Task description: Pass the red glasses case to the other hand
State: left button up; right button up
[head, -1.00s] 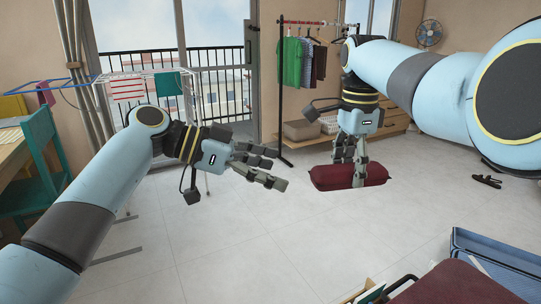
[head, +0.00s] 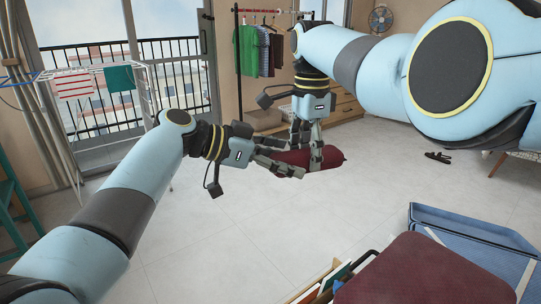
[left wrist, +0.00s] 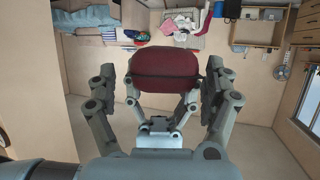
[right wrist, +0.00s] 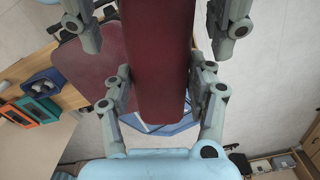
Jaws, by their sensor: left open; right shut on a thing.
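The red glasses case (head: 332,158) is a dark red, rounded long shape held level above the floor. My right gripper (head: 307,163) points down and is shut on it near the middle. In the right wrist view the case (right wrist: 158,60) runs up between my right fingers (right wrist: 163,85). My left gripper (head: 286,166) is open at the case's left end, which it partly hides in the head view. In the left wrist view the case (left wrist: 165,65) shows end-on between my spread left fingers (left wrist: 163,85). I cannot tell whether they touch it.
A dark red padded seat (head: 430,275), a blue basket (head: 480,240) and a box of books (head: 335,280) stand at the lower right. A drying rack (head: 100,85) is at the left, and a clothes rail (head: 262,12) at the back. Pale floor below the grippers is open.

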pick_arm(q)
jog(key=shift+d, duration=0.1)
jog(key=c, duration=1.3)
pick_arm(e)
jog(key=o, duration=1.3)
